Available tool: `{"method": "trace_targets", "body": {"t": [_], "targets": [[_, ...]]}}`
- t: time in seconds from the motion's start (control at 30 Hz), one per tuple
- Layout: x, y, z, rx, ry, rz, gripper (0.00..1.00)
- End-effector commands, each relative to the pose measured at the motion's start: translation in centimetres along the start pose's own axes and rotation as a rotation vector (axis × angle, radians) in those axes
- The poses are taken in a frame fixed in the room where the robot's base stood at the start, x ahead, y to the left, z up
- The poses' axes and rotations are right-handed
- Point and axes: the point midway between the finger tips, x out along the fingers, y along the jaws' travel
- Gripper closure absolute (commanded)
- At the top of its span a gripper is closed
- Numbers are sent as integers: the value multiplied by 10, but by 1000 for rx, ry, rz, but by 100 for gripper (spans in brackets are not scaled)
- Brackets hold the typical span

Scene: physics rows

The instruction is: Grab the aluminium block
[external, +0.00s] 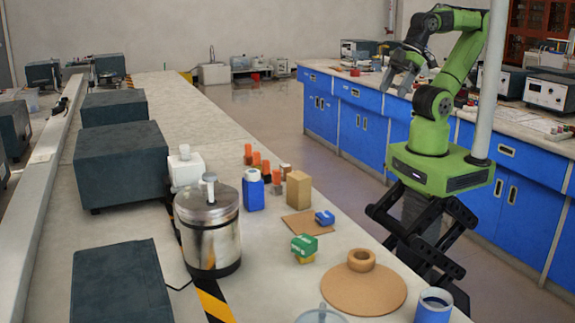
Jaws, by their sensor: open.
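My gripper (396,87) is open and empty, raised in the air right of the bench, with its fingers pointing down. It is well apart from the blocks on the bench. I cannot tell which block is the aluminium one; no bare silvery block shows clearly. A small blue block (324,217) lies on a thin brown mat (299,226).
A shiny metal canister (207,232) and a blue bottle (253,194) stand left of the blocks. Several orange-topped pieces (257,160) stand behind. A round cork board (364,291) with a cork ring (361,259) and a blue cup (433,306) are at the near right edge.

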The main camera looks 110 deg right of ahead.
Motion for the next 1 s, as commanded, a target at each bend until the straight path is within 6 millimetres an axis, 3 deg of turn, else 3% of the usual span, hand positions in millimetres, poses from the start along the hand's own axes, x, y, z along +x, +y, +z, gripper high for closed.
{"method": "trace_targets", "body": {"t": [0.33,0.5,0.77,0.87,0.93,0.97,1.0], "targets": [[0,0,0,0,0,0,24],[0,0,0,0,0,0,48],[-1,0,-1,0,1,0,48],[-19,0,-12,0,7,0,48],[-43,0,-25,0,9,0,48],[-46,0,-31,38,13,0,48],[-35,1,-39,164,31,-4,48]]}}
